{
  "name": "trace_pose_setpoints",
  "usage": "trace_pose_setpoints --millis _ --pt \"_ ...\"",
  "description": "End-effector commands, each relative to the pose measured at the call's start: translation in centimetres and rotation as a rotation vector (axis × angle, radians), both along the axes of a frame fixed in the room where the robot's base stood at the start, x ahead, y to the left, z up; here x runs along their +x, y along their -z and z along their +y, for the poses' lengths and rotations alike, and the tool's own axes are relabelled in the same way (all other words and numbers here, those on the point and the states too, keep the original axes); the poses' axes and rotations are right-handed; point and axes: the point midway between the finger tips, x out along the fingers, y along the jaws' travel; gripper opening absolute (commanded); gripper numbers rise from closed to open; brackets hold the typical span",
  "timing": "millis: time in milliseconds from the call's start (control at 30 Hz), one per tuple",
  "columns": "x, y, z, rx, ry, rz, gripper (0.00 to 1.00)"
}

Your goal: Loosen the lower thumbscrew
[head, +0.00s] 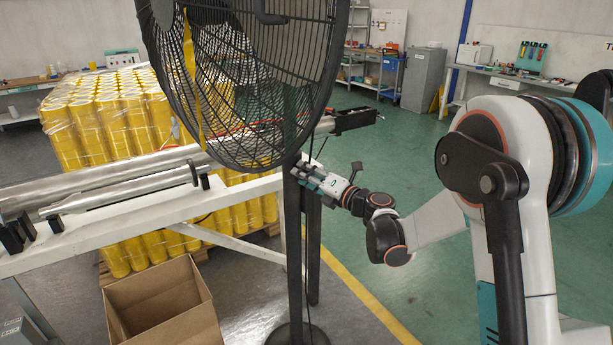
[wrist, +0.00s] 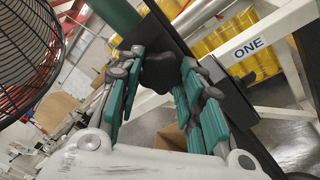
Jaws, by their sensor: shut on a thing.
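The lower thumbscrew is a dark knob (wrist: 160,70) on the fan's stand in the wrist view. My gripper (wrist: 162,66) has its green-padded fingers on both sides of the knob, closed against it. In the head view my gripper (head: 309,179) reaches in from the right to the black stand (head: 293,245), just below the fan cage. The knob cannot be made out in the head view, where the fingers and stand cover it. The knob's thread is hidden.
The large black fan cage (head: 245,75) hangs just above and left of my gripper. A white frame (head: 215,205) with metal rollers stands behind the stand. An open cardboard box (head: 165,310) is at front left, and wrapped yellow rolls (head: 110,115) stand behind. Green floor at right is clear.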

Motion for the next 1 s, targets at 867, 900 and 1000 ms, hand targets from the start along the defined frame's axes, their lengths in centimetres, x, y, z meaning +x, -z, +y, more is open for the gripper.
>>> trace_pose_setpoints --millis 867,900,1000 --pt "-0.05 0.05 -0.02 -0.008 -0.001 -0.008 0.55" --pt "-0.12 0.05 -0.10 -0.007 -0.001 -0.007 0.55" --pt "-0.59 0.04 -0.61 -0.008 0.001 -0.007 0.55"
